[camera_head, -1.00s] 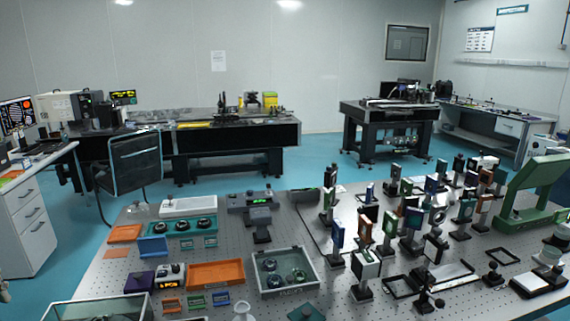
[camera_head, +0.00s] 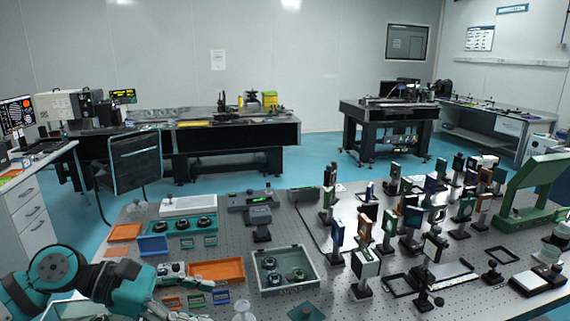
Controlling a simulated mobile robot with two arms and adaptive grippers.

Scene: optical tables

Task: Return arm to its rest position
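My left arm comes in at the bottom left, over the near left corner of the perforated optical table (camera_head: 340,300). My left gripper (camera_head: 172,313) is at the bottom edge of the view, small and partly cut off. The arm covers part of the near left table and a clear-sided box there. My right arm and gripper are not in view.
Close to the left arm are an orange tray (camera_head: 216,271), a blue bin (camera_head: 153,245) and a grey tray with round parts (camera_head: 262,279). Several mounted optics stand at centre right. A green frame (camera_head: 527,190) stands far right.

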